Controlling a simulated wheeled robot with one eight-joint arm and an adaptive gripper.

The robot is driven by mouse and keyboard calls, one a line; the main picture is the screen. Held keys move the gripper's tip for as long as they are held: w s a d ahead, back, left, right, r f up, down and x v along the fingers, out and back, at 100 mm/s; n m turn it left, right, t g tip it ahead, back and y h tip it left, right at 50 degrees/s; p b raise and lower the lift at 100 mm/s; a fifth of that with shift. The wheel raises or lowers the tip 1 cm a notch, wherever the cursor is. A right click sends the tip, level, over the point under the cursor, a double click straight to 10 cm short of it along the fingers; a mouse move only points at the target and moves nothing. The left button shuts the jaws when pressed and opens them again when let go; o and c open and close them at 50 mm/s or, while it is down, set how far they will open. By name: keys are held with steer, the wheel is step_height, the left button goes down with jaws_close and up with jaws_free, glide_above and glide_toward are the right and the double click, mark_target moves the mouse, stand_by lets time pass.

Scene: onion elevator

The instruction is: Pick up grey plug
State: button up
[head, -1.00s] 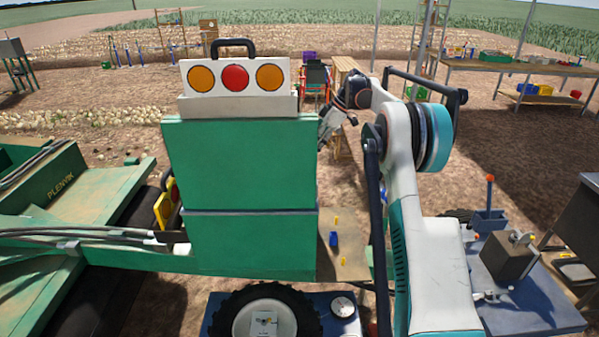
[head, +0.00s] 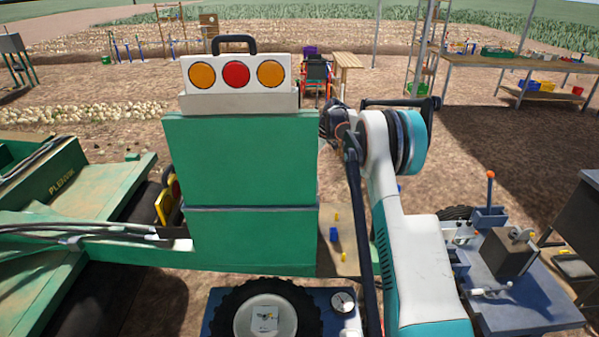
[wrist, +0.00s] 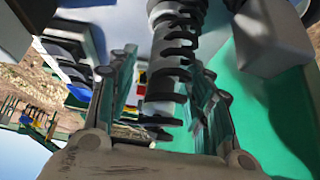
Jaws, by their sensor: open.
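In the wrist view, a dark grey ribbed piece (wrist: 172,48) hangs down from the top edge and reaches between the two fingers of my gripper (wrist: 160,62). It may be the grey plug or its cable sleeve; I cannot tell for certain. The fingers are open, one on each side of it, and I cannot tell whether either touches it. In the head view, my wrist is by the right edge of the green cabinet (head: 240,160). The fingertips are hidden there, and I make out no grey plug in that view.
The green cabinet carries a white light box (head: 235,75) with orange and red lamps. A tan board (head: 345,262) with a blue piece (head: 334,235) and yellow pieces lies to its right. A blue bench (head: 520,305) stands at the right. A green conveyor machine (head: 60,185) fills the left.

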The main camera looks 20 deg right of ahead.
steer(key=shift+x, duration=1.05)
jaws_close()
steer(key=shift+r, duration=0.1)
steer(key=shift+r, duration=0.75)
steer(key=shift+v, duration=1)
steer(key=s+d, duration=0.3)
steer(key=d, duration=0.5)
steer(key=s+d+b, duration=0.1)
steer(key=s+d, duration=0.2)
steer(key=d, duration=0.4)
steer(key=shift+s+d+b, duration=0.25)
steer(key=shift+d+b, duration=0.05)
steer(key=shift+d, duration=0.05)
steer(key=shift+d+r, duration=0.1)
